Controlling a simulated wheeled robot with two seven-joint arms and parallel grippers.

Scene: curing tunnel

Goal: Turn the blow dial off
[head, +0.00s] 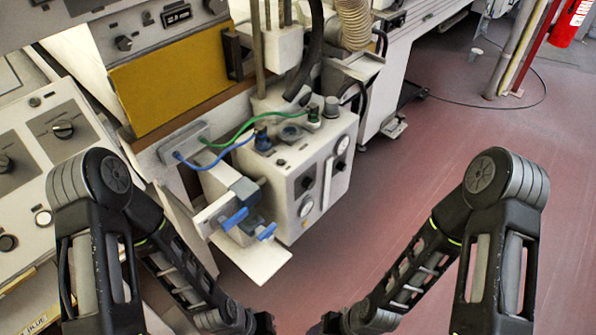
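Several dials are in view, and I cannot read which is the blow dial. On the grey panel at the left are a dial with a pale pointer (64,129), a dark knob (6,163) at the picture's edge and a lower dark knob (8,242). My two arms reach down to the bottom middle of the head view. Their ends are cut off by the lower edge, and no gripper fingers show.
Blue clamp handles (235,219) and a pale plate (255,262) stick out beside the box. Blue and green hoses run to it. The red floor (420,180) at the right is mostly clear.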

